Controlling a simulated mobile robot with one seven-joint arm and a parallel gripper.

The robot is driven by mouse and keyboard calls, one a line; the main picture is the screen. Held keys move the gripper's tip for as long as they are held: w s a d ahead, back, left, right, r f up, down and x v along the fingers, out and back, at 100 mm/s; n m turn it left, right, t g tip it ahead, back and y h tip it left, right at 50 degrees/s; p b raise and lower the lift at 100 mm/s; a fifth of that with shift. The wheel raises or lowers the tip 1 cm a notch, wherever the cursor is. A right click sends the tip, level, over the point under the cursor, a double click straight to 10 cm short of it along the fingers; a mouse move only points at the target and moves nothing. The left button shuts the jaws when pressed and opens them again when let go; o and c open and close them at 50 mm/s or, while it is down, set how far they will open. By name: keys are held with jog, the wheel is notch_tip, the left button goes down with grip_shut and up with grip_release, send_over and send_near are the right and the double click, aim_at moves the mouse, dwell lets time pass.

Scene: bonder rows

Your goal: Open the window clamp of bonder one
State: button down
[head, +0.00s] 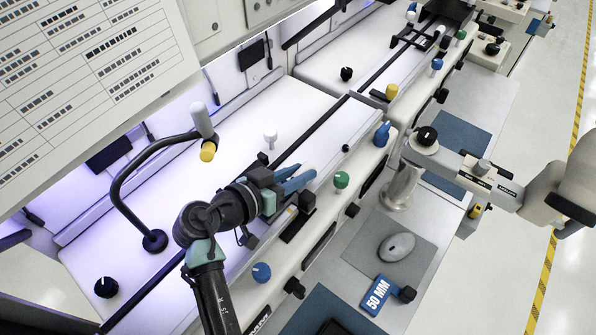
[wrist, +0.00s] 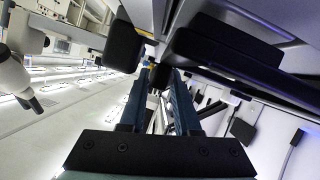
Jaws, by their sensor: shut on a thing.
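My gripper (head: 300,181) is over the work rail of the nearest bonder (head: 200,205), its two blue fingers pointing right along the rail. In the wrist view the fingers (wrist: 159,82) are close together at their tips, shut on a small dark part (wrist: 158,76) that looks like the clamp's handle. The fingers hide most of it. A black block (head: 307,203) stands just below the fingers in the head view. I cannot tell from the frames whether the window clamp is open or closed, and no bonder number is readable.
A bent black arm with a yellow-tipped grey head (head: 206,152) rises left of my arm. A green knob (head: 341,180) and a blue knob (head: 382,134) stand close right of the gripper. A microscope arm (head: 470,172) is further right. A mouse (head: 397,247) lies on the front shelf.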

jog(key=shift+r, duration=0.1)
jog(key=r, duration=0.1)
jog(key=n+h, duration=0.1)
jog(key=w+a+r+n, duration=0.1)
jog(key=shift+r+g, duration=0.3)
jog(key=shift+a+r+b, duration=0.25)
jog(key=shift+r+b, duration=0.15)
jog(key=shift+r, duration=0.1)
jog(key=c, duration=0.6)
grip_release()
jog(key=shift+f, duration=0.1)
jog(key=shift+s+a+b, duration=0.2)
jog(key=shift+a+b, duration=0.15)
jog(key=shift+b, duration=0.05)
jog(key=s+a+b, duration=0.1)
jog(key=s+a, duration=0.1)
jog(key=a, duration=0.1)
jog(key=s+a+b, duration=0.1)
jog(key=s+a, duration=0.2)
jog(key=s+a+b, duration=0.1)
jog(key=s+a, duration=0.2)
jog(key=shift+s+r, duration=0.2)
jog(key=shift+r, duration=0.05)
